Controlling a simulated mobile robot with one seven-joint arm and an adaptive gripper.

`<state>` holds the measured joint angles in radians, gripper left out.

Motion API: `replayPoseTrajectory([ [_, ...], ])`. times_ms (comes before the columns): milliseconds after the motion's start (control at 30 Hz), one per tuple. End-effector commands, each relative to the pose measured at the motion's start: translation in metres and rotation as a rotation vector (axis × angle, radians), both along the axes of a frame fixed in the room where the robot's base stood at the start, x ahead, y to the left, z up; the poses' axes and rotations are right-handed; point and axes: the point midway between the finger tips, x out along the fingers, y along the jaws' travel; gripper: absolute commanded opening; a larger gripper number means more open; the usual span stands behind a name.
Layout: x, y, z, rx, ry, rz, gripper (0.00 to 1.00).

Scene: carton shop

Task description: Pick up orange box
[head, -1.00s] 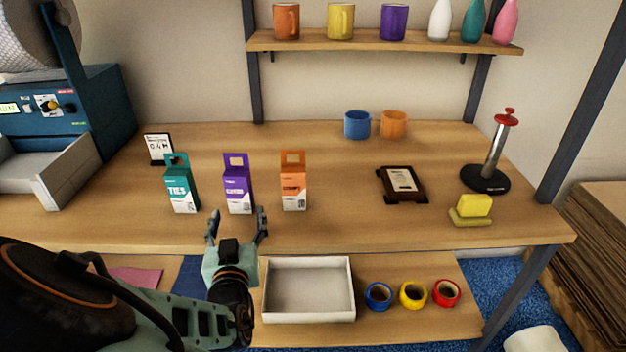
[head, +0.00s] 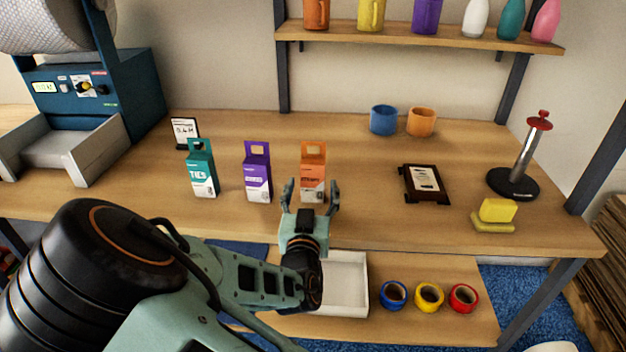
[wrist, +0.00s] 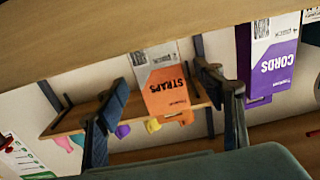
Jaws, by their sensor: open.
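The orange box (head: 313,160), with a white lower part and a hang-hole top, stands upright on the wooden table in the head view. My gripper (head: 311,190) is open and empty in front of it, its fingers apart and overlapping the box's lower part in the picture. In the wrist view the orange box (wrist: 167,88) appears upside down, reading STRAPS, between the fingertips of my gripper (wrist: 165,85). I cannot tell whether the fingers are beside the box or still short of it.
A purple box (head: 257,175) and a teal box (head: 201,172) stand to the left. A dark framed plaque (head: 424,184) and a yellow sponge (head: 497,211) lie to the right. The table behind the orange box is clear up to the blue mug (head: 383,120) and orange mug (head: 421,122).

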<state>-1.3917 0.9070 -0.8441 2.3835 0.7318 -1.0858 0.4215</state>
Motion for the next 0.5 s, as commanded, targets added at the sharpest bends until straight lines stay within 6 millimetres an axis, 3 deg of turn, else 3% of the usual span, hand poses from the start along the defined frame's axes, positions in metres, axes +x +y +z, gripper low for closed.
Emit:
replayPoseTrajectory([
  [200, 0.031, -0.001, 0.002, -0.001, -0.001, -0.001, 0.62],
  [500, 0.037, -0.001, 0.003, 0.0, 0.0, 0.0, 0.62],
])
